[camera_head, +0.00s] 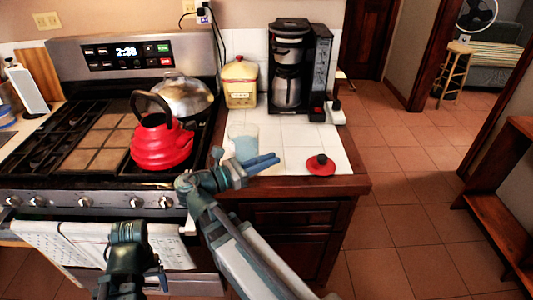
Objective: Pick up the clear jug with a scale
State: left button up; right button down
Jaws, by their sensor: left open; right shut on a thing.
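The clear jug (243,136) stands upright on the white tiled counter to the right of the stove. It looks bluish and its scale is too small to make out. The fingers hide the jug's lower part, so the exact contact is not visible. My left gripper (130,246) is low in front of the oven door, apart from the jug, open and empty.
A red kettle (161,145) and a silver pot (184,97) stand on the stove (88,189). A yellow canister (239,84) and a coffee maker (288,68) stand behind the jug. A red lid-like object (320,165) lies near the counter's front right edge.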

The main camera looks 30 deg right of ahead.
pick_arm(q)
jog(key=shift+r, duration=0.15)
pick_arm(e)
jog(key=shift+s+a+r, duration=0.1)
jog(key=shift+s+a, duration=0.25)
jog(key=shift+s, duration=0.45)
jog(key=shift+s+a+r, duration=0.1)
jog(key=shift+s+a, duration=0.25)
jog(key=shift+s, duration=0.5)
